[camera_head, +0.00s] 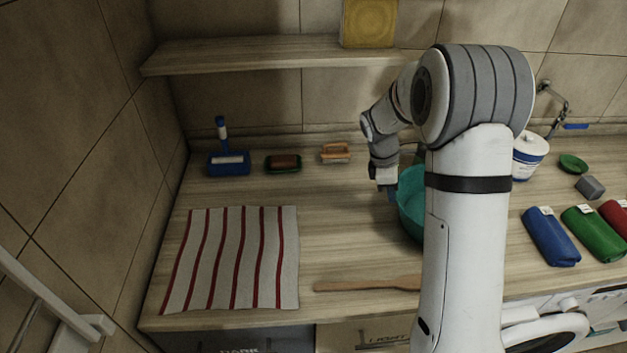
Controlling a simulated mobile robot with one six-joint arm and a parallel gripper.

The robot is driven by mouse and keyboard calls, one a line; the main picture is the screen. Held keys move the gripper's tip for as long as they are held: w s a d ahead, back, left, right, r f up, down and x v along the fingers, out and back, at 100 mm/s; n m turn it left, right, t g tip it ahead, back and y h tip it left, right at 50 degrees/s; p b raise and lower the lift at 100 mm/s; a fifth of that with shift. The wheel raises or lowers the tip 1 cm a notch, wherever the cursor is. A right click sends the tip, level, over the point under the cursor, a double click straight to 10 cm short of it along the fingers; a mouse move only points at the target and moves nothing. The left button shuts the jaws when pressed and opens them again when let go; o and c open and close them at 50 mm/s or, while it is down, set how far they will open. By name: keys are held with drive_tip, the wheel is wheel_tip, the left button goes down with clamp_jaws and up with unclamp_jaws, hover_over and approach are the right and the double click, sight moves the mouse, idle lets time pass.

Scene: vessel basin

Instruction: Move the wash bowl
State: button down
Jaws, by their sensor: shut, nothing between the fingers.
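The wash bowl is a teal bowl (411,207) on the wooden counter, right of the middle. My arm hides most of it; only its left side shows. My gripper (391,196) points down at the bowl's upper left rim. Its fingers are small in the picture and look closed, with nothing seen held in them. I cannot tell whether they touch the rim.
A red-striped cloth (232,258) lies flat at left. A wooden paddle (365,284) lies in front of the bowl. A blue brush holder (229,163), soap dish (283,163) and brush (336,153) line the back. Rolled towels (551,237) and a white tub (530,156) stand right. A shelf (250,54) overhangs.

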drive_tip(key=d, duration=0.2)
drive_tip(key=s+d, duration=0.1)
drive_tip(key=d, duration=0.2)
drive_tip(key=shift+a, duration=0.55)
drive_tip(key=a, duration=0.3)
drive_tip(key=shift+w, duration=0.25)
drive_tip(key=shift+s+b+v, duration=0.25)
drive_tip(key=shift+b+v, duration=0.3)
drive_tip(key=shift+v, duration=4.6)
drive_tip(key=s+r+m+t+y, duration=0.1)
drive_tip(key=s+m+t, duration=0.1)
drive_tip(key=s+m, duration=0.6)
drive_tip(key=s+r+m+t+y, duration=0.2)
drive_tip(key=s+m, duration=0.6)
drive_tip(key=s, duration=1.1)
drive_tip(key=shift+d, duration=0.3)
